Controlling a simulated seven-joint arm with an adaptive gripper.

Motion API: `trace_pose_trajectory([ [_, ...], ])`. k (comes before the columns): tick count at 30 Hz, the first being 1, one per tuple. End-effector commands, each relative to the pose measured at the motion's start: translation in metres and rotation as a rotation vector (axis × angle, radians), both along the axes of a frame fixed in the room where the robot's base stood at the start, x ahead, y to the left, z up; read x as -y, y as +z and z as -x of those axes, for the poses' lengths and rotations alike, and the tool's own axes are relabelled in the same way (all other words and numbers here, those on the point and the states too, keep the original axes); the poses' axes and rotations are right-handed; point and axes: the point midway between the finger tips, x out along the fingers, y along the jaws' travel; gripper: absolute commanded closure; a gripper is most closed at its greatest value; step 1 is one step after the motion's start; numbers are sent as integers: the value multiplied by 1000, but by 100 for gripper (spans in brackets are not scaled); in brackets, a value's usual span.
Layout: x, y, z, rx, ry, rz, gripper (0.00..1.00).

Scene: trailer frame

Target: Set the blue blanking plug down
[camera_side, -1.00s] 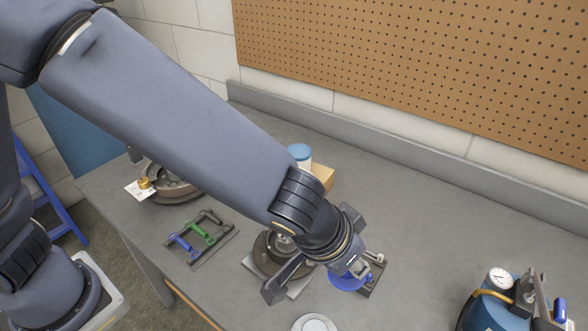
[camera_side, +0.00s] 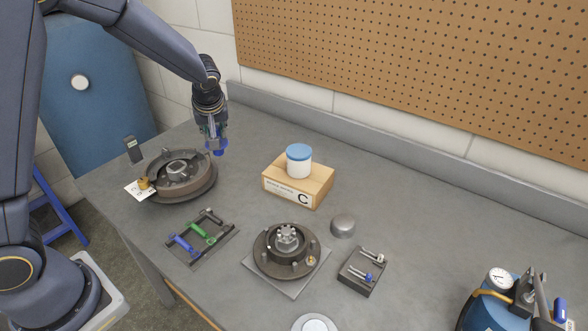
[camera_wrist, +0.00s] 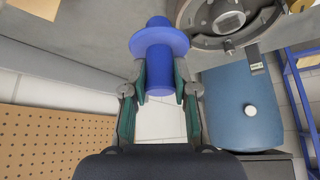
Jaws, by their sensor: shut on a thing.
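The blue blanking plug (camera_side: 219,152) is held in the air by my gripper (camera_side: 213,138), at the back left of the bench in the side view. In the wrist view the blue plug (camera_wrist: 160,48) has a wide round flange and a thick cylindrical body. The fingers (camera_wrist: 160,80) are shut on the body, one on each side. The flange lies beyond the fingertips, with a narrower stub past it. The plug is apart from the bench, above and right of the left drum (camera_side: 178,190).
A hub (camera_side: 267,257), a metal cap (camera_side: 343,225), a pin block (camera_side: 358,282) and a tool rack (camera_side: 200,240) stand nearer. A gauge unit (camera_side: 490,310) is front right. Bench at the back right is bare.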

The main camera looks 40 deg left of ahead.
Motion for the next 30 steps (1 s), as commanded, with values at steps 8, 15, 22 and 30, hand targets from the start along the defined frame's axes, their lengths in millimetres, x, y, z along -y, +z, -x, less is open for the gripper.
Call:
trace_pose_trajectory([
  [8, -21, -20, -38, -2, 27, -1, 100],
  [15, -33, -56, -97, -4, 25, 1, 100],
  [22, -38, -90, -125, -1, 22, 1, 100],
  [30, -40, -111, -134, -4, 23, 0, 100],
])
